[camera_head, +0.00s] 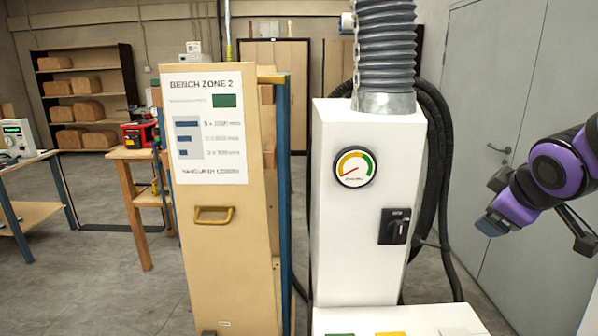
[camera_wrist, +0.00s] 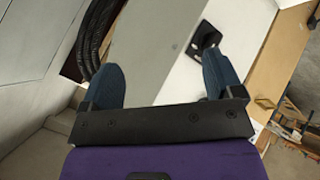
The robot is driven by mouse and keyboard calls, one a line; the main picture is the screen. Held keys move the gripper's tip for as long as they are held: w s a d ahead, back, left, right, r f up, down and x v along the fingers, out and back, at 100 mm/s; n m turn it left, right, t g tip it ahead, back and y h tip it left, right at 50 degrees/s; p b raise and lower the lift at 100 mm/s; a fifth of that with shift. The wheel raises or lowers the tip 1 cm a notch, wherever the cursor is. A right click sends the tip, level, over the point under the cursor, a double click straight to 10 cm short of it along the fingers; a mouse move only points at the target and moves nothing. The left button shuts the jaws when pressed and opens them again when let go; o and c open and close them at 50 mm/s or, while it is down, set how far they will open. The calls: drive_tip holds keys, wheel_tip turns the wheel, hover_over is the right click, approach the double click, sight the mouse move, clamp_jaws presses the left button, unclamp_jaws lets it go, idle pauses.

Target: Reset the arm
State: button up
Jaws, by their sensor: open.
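My gripper (camera_head: 492,224) is at the right of the head view, on my purple and black arm. It is to the right of the white cabinet and apart from it, in front of the grey door. In the wrist view my gripper (camera_wrist: 163,80) shows two blue fingers spread wide, with nothing between them. The white cabinet (camera_head: 335,235) carries a round gauge (camera_head: 355,167) with its needle toward the lower left, and a black rotary switch (camera_head: 395,226). The switch also shows in the wrist view (camera_wrist: 207,36), beyond the right finger.
A wooden panel (camera_head: 222,265) labelled Bench Zone 2, with a yellow handle (camera_head: 213,215), stands left of the cabinet. Black hoses (camera_head: 440,170) run down the cabinet's right side. A grey door (camera_head: 500,90) fills the right. Open floor lies at left.

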drive_tip(key=s+a+r+m+g, duration=0.1)
drive_tip(key=s+m, duration=0.1)
drive_tip(key=s, duration=0.3)
drive_tip(key=s+a+r+m+g+y, duration=0.1)
drive_tip(key=s+a+m, duration=0.1)
drive_tip(key=s, duration=0.3)
drive_tip(key=s+a+r+m+g+y, duration=0.1)
drive_tip(key=s+r+m, duration=0.1)
drive_tip(key=s+m, duration=0.2)
drive_tip(key=shift+s+a, duration=0.25)
drive_tip(key=shift+s, duration=0.5)
